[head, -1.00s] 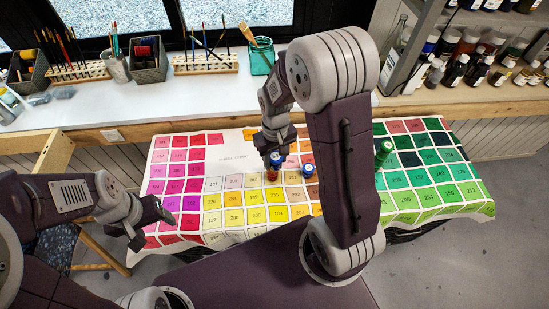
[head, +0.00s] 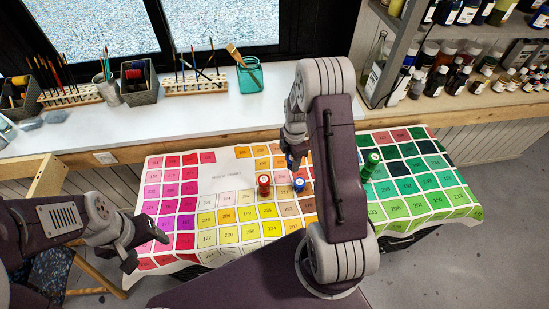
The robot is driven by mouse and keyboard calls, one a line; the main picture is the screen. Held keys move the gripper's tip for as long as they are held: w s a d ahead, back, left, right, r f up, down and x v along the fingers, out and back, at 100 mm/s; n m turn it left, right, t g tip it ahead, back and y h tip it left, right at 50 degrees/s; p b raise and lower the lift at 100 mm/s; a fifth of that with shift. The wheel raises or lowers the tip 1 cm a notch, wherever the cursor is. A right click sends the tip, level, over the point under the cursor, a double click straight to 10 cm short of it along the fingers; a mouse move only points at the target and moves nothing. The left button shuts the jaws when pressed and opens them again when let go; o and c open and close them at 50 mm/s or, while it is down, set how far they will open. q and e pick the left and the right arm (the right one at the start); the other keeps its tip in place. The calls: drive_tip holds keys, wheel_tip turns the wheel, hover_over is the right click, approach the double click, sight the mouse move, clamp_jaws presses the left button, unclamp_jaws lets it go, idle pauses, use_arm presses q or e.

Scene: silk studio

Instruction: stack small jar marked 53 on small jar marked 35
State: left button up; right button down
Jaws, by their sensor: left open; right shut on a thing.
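My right gripper (head: 291,150) is shut on a small blue jar (head: 291,163), held above the colour chart. My own forearm partly covers it. A small red jar (head: 264,185) stands upright on the chart, left of the held jar. Another small blue jar (head: 299,185) with a pale top stands just right of the red one, nearer to me than the held jar. A green jar (head: 370,166) stands right of my arm. The numbers on the jars are too small to read. My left gripper (head: 160,232) is open and empty over the chart's left edge.
The colour chart (head: 230,226) with numbered squares covers the low table. Behind it a white counter (head: 150,125) holds brush racks, pots and a teal glass jar (head: 249,76). Shelves of bottles (head: 460,75) stand at right. The chart's left half is mostly clear.

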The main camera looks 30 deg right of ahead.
drive_tip(key=s+d+f, duration=0.1)
drive_tip(key=s+d, duration=0.1)
drive_tip(key=m+b, duration=0.1)
drive_tip(key=b, duration=0.4)
hover_over(299, 182)
wheel_tip(299, 182, down, 7)
drive_tip(key=shift+f, duration=0.15)
drive_tip(key=shift+f+b, duration=0.6)
drive_tip(key=shift+b, duration=0.05)
drive_tip(key=c, duration=0.7)
unclamp_jaws()
drive_tip(key=shift+c, duration=0.2)
drive_tip(key=shift+r, duration=0.1)
wheel_tip(299, 182, up, 9)
